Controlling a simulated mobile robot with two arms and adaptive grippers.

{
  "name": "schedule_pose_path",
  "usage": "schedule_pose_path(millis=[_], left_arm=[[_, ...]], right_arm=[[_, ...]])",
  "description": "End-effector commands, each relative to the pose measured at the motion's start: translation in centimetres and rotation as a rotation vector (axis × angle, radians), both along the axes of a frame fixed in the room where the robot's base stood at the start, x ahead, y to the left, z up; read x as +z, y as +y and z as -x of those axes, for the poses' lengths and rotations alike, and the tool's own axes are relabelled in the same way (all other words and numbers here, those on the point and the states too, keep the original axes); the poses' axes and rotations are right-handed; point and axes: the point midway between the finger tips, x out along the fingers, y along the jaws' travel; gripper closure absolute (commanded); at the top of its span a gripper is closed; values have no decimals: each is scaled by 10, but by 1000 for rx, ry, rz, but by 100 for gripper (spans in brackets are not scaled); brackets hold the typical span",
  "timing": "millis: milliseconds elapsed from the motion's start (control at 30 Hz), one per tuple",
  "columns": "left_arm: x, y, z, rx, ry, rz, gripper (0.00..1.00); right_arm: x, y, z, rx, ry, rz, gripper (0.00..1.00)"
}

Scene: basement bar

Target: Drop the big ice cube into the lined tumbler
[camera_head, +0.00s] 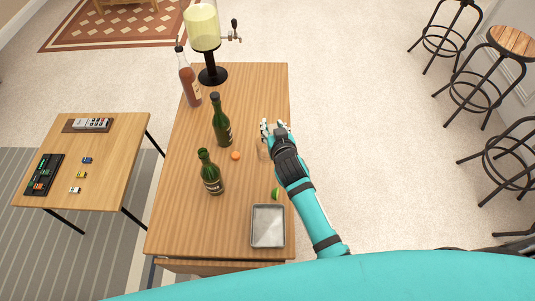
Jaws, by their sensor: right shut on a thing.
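My right gripper (270,128) is over the right edge of the wooden bar table, its arm coming in from the lower right. It is shut on a small pale thing, which looks like the big ice cube; the fingers hide most of it. A faint, see-through glass shape (262,149), likely the lined tumbler, shows just left of my gripper's wrist, partly hidden by it. Its lines are too small to make out. My left gripper is not in view.
A metal tray (267,227) lies empty at the table's near end, with a green lime (276,193) beyond it. Two green bottles (221,122) and an orange fruit (236,156) stand left of my gripper. A pinkish bottle (189,82) and a drink dispenser (203,28) are at the far end.

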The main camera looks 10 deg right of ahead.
Motion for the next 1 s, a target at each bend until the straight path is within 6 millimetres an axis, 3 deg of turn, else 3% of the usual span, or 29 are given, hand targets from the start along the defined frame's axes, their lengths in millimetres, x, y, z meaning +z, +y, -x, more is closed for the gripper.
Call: schedule_pose_path(millis=[300,333,533,833,1000], left_arm=[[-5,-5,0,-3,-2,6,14],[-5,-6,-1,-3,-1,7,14],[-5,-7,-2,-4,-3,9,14],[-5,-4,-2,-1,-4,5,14],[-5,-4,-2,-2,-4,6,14]], right_arm=[[-5,0,0,0,-1,0,92],[-5,0,0,0,-1,0,68],[-5,0,0,0,-1,0,43],[-4,0,2,0,0,0,43],[3,0,20,0,-1,-2,43]])
